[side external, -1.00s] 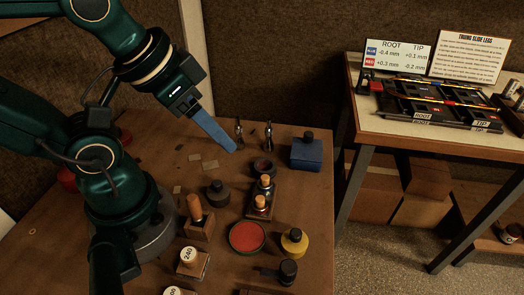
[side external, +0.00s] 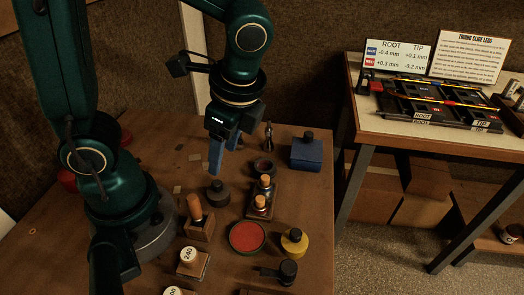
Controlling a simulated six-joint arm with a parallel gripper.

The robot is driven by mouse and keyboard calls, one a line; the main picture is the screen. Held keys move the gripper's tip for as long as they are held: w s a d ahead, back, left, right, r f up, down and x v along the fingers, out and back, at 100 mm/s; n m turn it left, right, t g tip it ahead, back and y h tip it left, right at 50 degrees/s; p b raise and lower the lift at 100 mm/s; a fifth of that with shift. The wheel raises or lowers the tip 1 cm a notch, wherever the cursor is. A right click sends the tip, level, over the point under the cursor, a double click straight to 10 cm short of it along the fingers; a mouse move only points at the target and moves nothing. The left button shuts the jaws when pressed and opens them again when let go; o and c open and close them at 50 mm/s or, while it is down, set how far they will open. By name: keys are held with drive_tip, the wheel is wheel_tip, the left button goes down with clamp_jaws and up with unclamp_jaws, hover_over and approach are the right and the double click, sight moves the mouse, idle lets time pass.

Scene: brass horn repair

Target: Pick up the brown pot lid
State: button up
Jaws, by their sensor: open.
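A dark grey-brown round lid with a knob (side external: 217,193) lies on the bench below my gripper and looks like the brown pot lid. My gripper (side external: 224,160) has blue fingers, points down, and is open and empty. It is above and slightly behind the lid, apart from it. An open dark pot with a reddish inside (side external: 264,168) stands to the right of the lid.
Wooden blocks with corks (side external: 262,200) stand right of the lid, and a wooden-handled block (side external: 198,220) stands in front. A red round dish (side external: 247,237), a yellow pot (side external: 294,242) and a blue box (side external: 307,154) are nearby. Metal tips (side external: 268,136) stand behind.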

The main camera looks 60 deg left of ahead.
sight(217, 183)
drive_tip(key=f, duration=0.2)
drive_tip(key=f+m+g, duration=0.1)
drive_tip(key=shift+s+d+y, duration=0.35)
drive_tip(key=shift+d+y, duration=0.05)
drive_tip(key=shift+x, duration=2.35)
drive_tip(key=shift+c, duration=0.3)
clamp_jaws()
